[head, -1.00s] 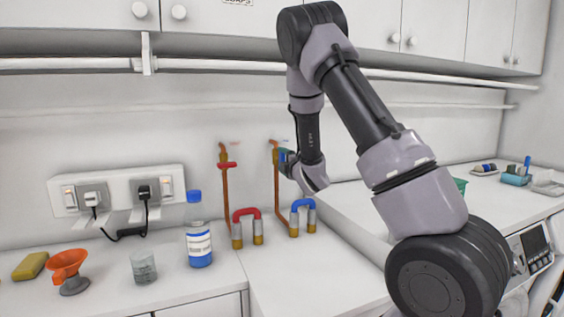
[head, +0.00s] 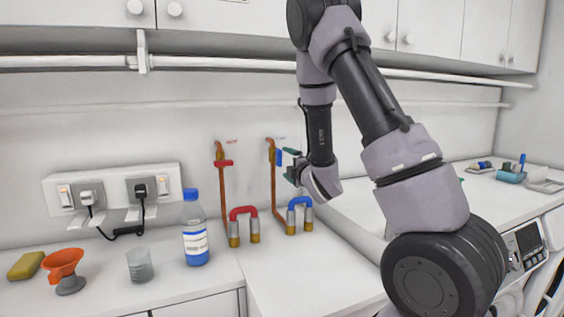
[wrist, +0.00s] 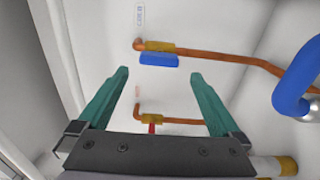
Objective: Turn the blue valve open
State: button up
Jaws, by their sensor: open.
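The blue valve handle (head: 279,157) sits on a brass body on the right copper pipe against the back wall. In the wrist view, the blue handle (wrist: 158,60) lies along its pipe, next to the brass body. My gripper (head: 288,165) is just right of the handle in the head view, its teal fingers spread. In the wrist view, my gripper (wrist: 159,73) has its fingertips apart, with the handle beyond and between them. The gripper holds nothing and appears clear of the handle.
A red valve handle (head: 223,163) sits crosswise on the left copper pipe. Red (head: 243,211) and blue (head: 300,203) bent hoses stand below the pipes. A blue-capped bottle (head: 195,235), a glass beaker (head: 140,266) and an orange funnel (head: 63,264) are on the left counter.

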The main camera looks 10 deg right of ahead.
jog(key=shift+s+d, duration=0.2)
jog(key=shift+s, duration=0.55)
jog(key=shift+s+d, duration=0.15)
jog(key=shift+s, duration=0.6)
jog(key=s+d+r+m+g+h, duration=0.4)
jog(key=s+d+r+m, duration=0.5)
jog(key=m, duration=0.7)
jog(key=s+a+r+m+g+y, duration=0.1)
jog(key=s+a+m+g, duration=0.1)
jog(key=s, duration=0.5)
jog(key=s+a+r+m+g, duration=0.1)
jog(key=s+r+m+g, duration=0.1)
jog(key=s, duration=0.5)
jog(key=s+a+r+m+g+y, duration=0.1)
jog(key=s+a+r+m+g, duration=0.1)
jog(key=s+m, duration=0.2)
jog(key=s, duration=0.3)
jog(key=shift+s+a+r+m+y, duration=0.15)
jog(key=shift+s+a+m+y, duration=0.15)
jog(key=shift+s+a, duration=0.1)
jog(key=shift+w, duration=0.1)
